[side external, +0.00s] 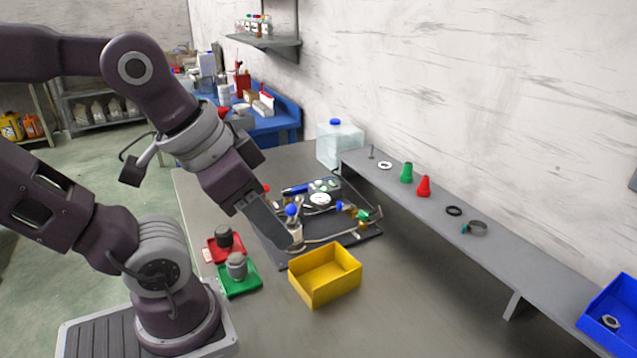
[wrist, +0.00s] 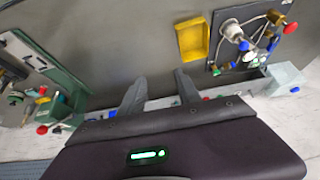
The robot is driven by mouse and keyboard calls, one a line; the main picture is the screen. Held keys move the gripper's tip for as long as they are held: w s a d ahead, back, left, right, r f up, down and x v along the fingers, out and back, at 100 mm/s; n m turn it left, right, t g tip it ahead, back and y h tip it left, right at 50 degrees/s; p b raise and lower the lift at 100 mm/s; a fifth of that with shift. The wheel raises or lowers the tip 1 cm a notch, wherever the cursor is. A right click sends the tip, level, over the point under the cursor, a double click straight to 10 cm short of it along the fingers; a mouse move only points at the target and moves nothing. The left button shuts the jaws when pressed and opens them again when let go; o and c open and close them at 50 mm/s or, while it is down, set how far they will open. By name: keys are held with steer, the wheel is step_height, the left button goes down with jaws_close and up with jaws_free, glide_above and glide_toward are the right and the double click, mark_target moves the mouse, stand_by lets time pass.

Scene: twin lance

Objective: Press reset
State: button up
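No part marked "reset" can be read in either view. A dark board (side external: 332,236) carries a gauge, pipes and coloured knobs on the table; a blue knob (side external: 291,210) stands up beside my gripper (side external: 290,243). The board also shows at upper right in the wrist view (wrist: 222,38), with a red knob (wrist: 290,28). My gripper's two fingers are apart and empty in the wrist view (wrist: 160,76). In the side view my gripper points down in front of the board's left part and hides some of it; contact cannot be told.
A yellow bin (side external: 326,274) stands in front of the board. Red (side external: 226,247) and green (side external: 239,281) trays hold grey parts at its left. A grey raised shelf (side external: 500,232) bears red and green cones and rings. A clear jug (side external: 340,145) stands behind. The front table is bare.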

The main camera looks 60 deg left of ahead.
jaws_close()
stand_by(1.4)
